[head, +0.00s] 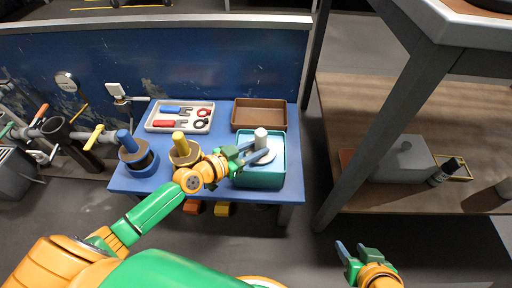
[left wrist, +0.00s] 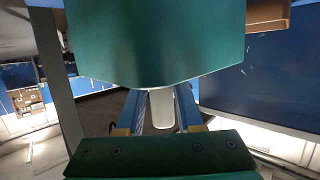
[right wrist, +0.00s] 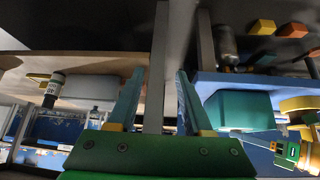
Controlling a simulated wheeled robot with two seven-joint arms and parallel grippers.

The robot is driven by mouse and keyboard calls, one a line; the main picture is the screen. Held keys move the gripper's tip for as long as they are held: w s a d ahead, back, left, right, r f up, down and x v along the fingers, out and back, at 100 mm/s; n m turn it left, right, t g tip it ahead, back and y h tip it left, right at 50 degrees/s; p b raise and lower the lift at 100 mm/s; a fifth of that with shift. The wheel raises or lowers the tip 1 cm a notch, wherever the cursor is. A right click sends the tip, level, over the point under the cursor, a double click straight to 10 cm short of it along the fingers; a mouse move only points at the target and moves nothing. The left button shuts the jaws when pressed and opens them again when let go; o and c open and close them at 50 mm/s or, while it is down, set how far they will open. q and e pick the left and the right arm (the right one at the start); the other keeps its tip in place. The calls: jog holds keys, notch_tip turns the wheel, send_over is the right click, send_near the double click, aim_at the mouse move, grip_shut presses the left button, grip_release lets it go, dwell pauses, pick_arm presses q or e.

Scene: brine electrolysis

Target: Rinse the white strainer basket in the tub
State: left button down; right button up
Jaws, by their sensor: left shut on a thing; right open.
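The white strainer basket (head: 261,134) is at the teal tub (head: 260,181) on the blue table, its handle upright above the tub. A pale round part shows within the tub's rim; its lower part is hidden by the tub wall. My left gripper (head: 257,150) is shut on the handle over the tub. In the left wrist view the white handle (left wrist: 162,108) stands between the fingers, with the tub (left wrist: 160,45) close by. My right gripper (head: 357,250) is open and empty, low and right of the table. Its fingers (right wrist: 161,80) show apart in the right wrist view.
On the blue table (head: 222,128) are a tray of tools (head: 154,116), a brown tray (head: 259,127), a blue-handled piece (head: 137,158) and a yellow-handled piece (head: 182,146). A wooden shelf (head: 450,110) with a grey box (head: 403,160) and dark bottle (head: 444,172) stands right.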

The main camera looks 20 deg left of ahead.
aim_at(256, 130)
dwell(0.3)
pick_arm(q)
jog(key=shift+r, duration=0.25)
notch_tip(256, 130, up, 2)
jog(key=p, duration=0.2)
jog(key=shift+r+p, duration=0.15)
jog(key=shift+p, duration=0.15)
notch_tip(256, 130, up, 5)
jog(key=p, duration=0.4)
notch_tip(256, 130, up, 5)
jog(key=p, duration=0.5)
pick_arm(e)
jog(key=s+d+f+g, duration=0.2)
jog(key=s+f, duration=0.5)
jog(key=f, duration=0.1)
jog(key=s+d+f+g+h, duration=0.1)
jog(key=s+d+f+g, duration=0.2)
jog(key=s+f, duration=0.3)
notch_tip(256, 130, down, 2)
jog(key=shift+s+d+f, duration=0.15)
jog(key=shift+s+d, duration=0.05)
jog(key=shift+s, duration=0.15)
